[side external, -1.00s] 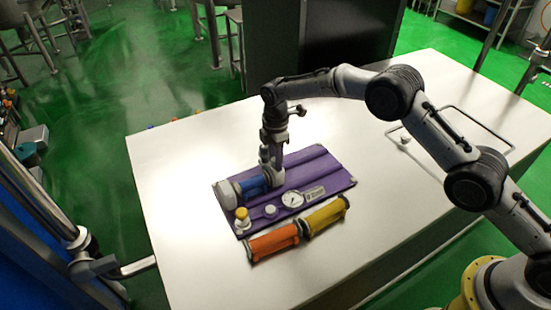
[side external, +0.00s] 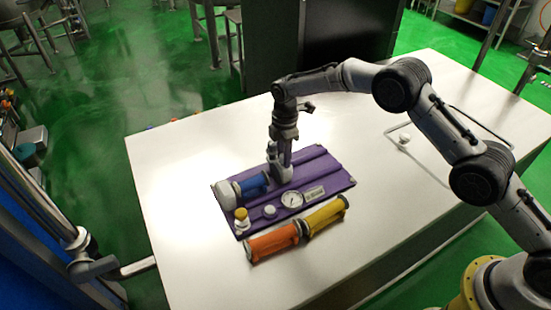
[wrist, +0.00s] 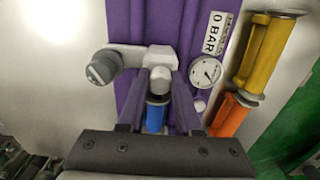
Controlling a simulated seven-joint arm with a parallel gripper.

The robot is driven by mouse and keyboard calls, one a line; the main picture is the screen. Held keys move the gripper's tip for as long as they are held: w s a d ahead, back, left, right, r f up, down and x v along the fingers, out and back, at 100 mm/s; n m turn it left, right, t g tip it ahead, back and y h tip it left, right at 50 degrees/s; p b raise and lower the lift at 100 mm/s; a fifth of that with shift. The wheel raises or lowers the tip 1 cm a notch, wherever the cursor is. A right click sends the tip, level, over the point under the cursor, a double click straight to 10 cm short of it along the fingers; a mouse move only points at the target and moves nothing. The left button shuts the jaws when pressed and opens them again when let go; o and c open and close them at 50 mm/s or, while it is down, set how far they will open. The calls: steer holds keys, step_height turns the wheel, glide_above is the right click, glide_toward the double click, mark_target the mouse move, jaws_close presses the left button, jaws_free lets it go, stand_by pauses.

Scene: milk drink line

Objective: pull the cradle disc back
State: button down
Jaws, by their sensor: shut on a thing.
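The purple cradle board (side external: 325,172) lies on the white table. A blue cylinder (side external: 253,184) with a whitish left end lies in its groove at the left. The light grey cradle disc piece (side external: 284,173) stands in the same groove, to the right of the blue cylinder with a gap between. My gripper (wrist: 158,82) is shut on this grey piece, which shows in the wrist view (wrist: 128,56) with a darker round knob at its left. The blue cylinder (wrist: 155,118) is partly hidden by my gripper there. The disc's face is mostly hidden.
An orange cylinder (side external: 272,243) and a yellow cylinder (side external: 326,215) lie along the board's front edge. A dial gauge (side external: 292,199) and a yellow-topped knob (side external: 241,216) are on the board.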

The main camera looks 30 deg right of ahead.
steer(key=d, duration=1)
steer(key=shift+d, duration=0.4)
steer(key=c, duration=0.6)
jaws_free()
step_height(320, 180, up, 14)
